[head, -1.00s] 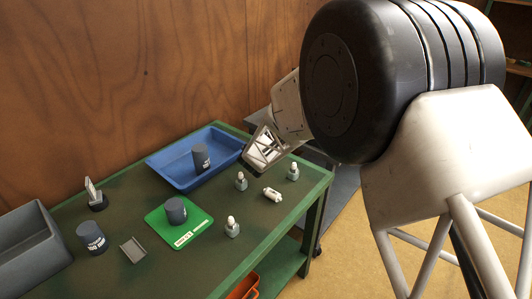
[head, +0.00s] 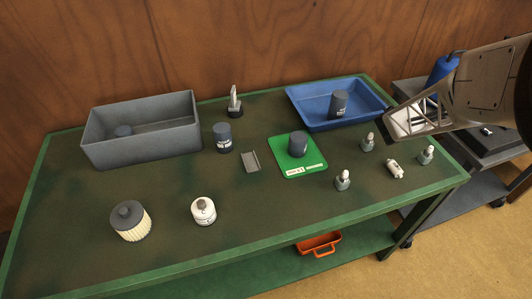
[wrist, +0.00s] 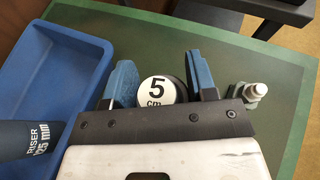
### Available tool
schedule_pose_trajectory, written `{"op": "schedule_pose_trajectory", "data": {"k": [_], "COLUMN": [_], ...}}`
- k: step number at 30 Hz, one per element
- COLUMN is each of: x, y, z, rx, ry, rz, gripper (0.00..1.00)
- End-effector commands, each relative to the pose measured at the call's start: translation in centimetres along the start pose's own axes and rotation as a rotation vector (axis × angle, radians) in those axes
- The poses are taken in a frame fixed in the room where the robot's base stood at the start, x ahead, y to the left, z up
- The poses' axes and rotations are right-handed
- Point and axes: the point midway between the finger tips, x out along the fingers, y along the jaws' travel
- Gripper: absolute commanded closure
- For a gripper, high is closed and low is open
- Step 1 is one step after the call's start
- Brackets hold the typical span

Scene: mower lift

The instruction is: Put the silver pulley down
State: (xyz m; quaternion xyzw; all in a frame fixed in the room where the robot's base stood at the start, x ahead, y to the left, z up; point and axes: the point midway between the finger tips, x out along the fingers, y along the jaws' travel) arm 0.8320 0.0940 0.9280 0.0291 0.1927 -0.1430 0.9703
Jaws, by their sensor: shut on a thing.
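In the wrist view my gripper (wrist: 162,82) has its two blue fingers on either side of a round thing (wrist: 155,90) with a white face marked "5 cm" and a dark edge. The fingers are shut on it. Its lower part is hidden by the gripper's body, and I cannot tell from its look that it is the silver pulley. In the head view the pale, open-framed hand is above the right end of the green table (head: 250,225), just right of the blue tray (head: 300,110); the fingertips and held thing cannot be made out there.
A dark riser (head: 338,103) stands in the blue tray. A green mat (head: 311,170) bears a dark cylinder (head: 298,144). Small knobbed pieces (head: 343,180) and a white cylinder (head: 395,168) are near the hand. A grey bin (head: 160,143) is at left. The front centre is clear.

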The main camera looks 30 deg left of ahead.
Motion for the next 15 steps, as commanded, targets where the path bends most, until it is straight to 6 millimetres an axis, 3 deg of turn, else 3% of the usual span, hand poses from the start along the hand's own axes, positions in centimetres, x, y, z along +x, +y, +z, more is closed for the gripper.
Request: {"op": "schedule_pose_trajectory", "data": {"k": [8,15], "x": [-1.6,-4.4], "y": [3.0,7.5], "z": [-0.6,-1.7], "rx": [0.0,0.002], "ry": [-0.002,-0.004], "rz": [0.016,0.037], "gripper": [0.72,0.72]}}
